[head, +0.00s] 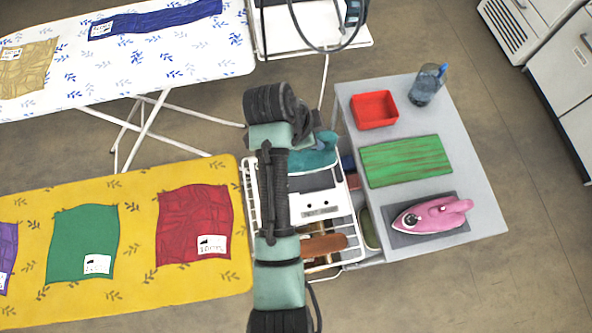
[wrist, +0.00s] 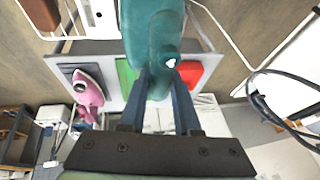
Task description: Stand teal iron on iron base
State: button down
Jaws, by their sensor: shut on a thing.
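The teal iron (head: 316,155) is between the fingers of my gripper (wrist: 163,80), which is shut on it. In the wrist view the iron (wrist: 152,35) runs up the middle of the picture, and its far end is cut off at the top edge. In the head view my arm hides part of the iron and most of the gripper. The iron shows over a white wire rack, beside a white piece with dark dots (head: 318,207), which also shows in the wrist view (wrist: 100,18). I cannot tell whether this piece is the iron base, or whether the iron touches it.
Ironing boards with cloths (head: 245,280) stand left.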

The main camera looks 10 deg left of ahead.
aim_at(313, 155)
jog(key=shift+w+f+p, duration=0.2)
jog(key=shift+f+p, duration=0.35)
jog(key=shift+f, duration=4.2)
jog(key=c, duration=0.6)
grip_release()
jog(key=shift+s+f, duration=0.1)
jog(key=shift+f, duration=0.1)
